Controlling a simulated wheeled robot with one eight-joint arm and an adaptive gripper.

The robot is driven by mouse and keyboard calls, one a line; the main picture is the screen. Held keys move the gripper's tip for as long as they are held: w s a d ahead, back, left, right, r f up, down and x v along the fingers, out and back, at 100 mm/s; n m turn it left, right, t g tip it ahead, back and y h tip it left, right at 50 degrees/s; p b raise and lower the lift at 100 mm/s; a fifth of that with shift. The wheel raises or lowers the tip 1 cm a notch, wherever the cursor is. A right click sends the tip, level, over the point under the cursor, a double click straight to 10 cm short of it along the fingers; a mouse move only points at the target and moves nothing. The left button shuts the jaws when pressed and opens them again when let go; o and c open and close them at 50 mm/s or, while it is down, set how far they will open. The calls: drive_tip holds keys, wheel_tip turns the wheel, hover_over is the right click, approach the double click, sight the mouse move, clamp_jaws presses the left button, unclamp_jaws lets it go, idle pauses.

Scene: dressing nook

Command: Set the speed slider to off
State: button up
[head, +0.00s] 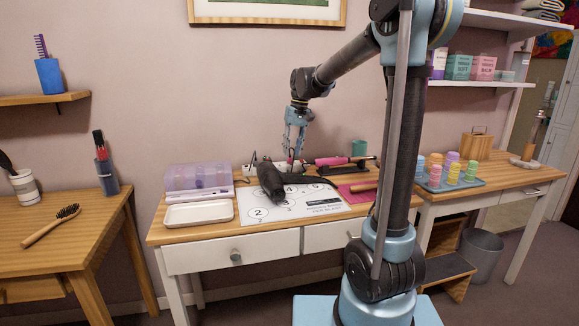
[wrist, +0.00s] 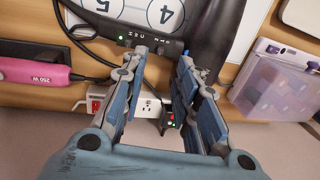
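A black hair dryer (head: 270,181) lies on the white numbered mat (head: 250,214) on the middle table. In the wrist view, the dryer (wrist: 212,45) spans the top, with small white markings and a green light on its edge. A small blue part near the right fingertip may be the speed slider (wrist: 186,51); its setting cannot be read. My gripper (head: 296,146) points down behind the dryer. In the wrist view, my gripper (wrist: 161,58) is open, its fingertips at the dryer's marked edge with nothing between them. Whether they touch it cannot be told.
A white power strip (wrist: 150,106) with a red switch lies below the fingers. A pink 250 W tool (wrist: 38,76) and cables are at left. A lilac clear-lidded case (wrist: 275,85) is at right. A white tray (head: 198,212) sits left of the mat.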

sight(288, 171)
drive_tip(key=f, duration=0.5)
drive_tip(key=a+f, duration=0.1)
drive_tip(key=f, duration=0.1)
drive_tip(key=shift+s+f, duration=0.15)
drive_tip(key=shift+c, duration=0.5)
clamp_jaws()
drive_tip(key=shift+a, duration=0.1)
